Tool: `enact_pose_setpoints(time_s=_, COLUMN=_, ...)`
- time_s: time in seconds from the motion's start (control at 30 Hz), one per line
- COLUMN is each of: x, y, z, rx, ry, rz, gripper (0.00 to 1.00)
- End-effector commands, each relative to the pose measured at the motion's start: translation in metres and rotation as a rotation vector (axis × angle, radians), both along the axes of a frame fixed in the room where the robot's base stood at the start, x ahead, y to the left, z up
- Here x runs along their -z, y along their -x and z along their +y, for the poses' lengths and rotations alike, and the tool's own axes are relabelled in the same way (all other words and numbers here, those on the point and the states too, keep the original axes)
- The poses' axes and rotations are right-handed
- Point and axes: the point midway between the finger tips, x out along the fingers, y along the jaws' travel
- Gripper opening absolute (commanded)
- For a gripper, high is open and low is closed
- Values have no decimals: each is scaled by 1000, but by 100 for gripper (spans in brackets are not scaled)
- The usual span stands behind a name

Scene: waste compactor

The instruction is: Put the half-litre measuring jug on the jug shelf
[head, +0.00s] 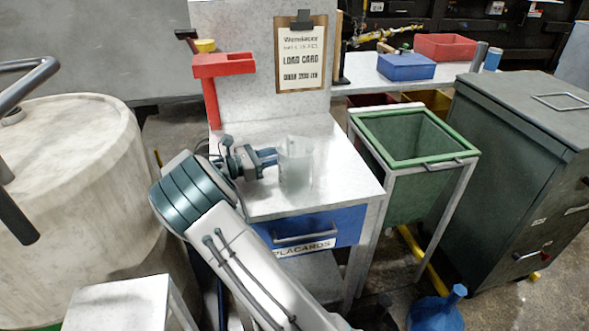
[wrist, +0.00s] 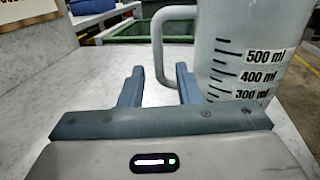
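The half-litre measuring jug (head: 296,165) is translucent and stands upright on the grey-white worktop (head: 270,208). In the wrist view the jug (wrist: 245,45) fills the right side, with black marks up to 500 ml and its handle (wrist: 156,45) on the left. My gripper (head: 268,157) is level, just left of the jug. In the wrist view my gripper (wrist: 160,78) is open, and the lower handle shows between its fingers. I cannot tell whether they touch it. No surface is marked as the jug shelf.
A red bracket (head: 224,65) stands at the worktop's back left, by a clipboard (head: 301,55). A blue drawer (head: 310,229) is below. A green-rimmed bin (head: 415,135) and dark cabinet (head: 520,130) are right. A large pale drum (head: 70,200) is left. The worktop's front is clear.

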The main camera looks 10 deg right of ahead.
Motion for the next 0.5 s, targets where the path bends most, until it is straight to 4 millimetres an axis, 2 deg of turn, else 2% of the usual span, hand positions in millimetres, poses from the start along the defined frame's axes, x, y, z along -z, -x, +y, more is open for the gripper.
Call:
enact_pose_setpoints(time_s=0.2, x=0, y=-7, z=-33, rx=2, ry=-1, rz=0, gripper=30)
enact_pose_setpoints(time_s=0.47, x=0, y=-8, z=-37, rx=0, ry=-1, rz=0, gripper=30)
enact_pose_setpoints(time_s=0.5, x=0, y=-8, z=-37, rx=0, ry=-1, rz=0, gripper=19)
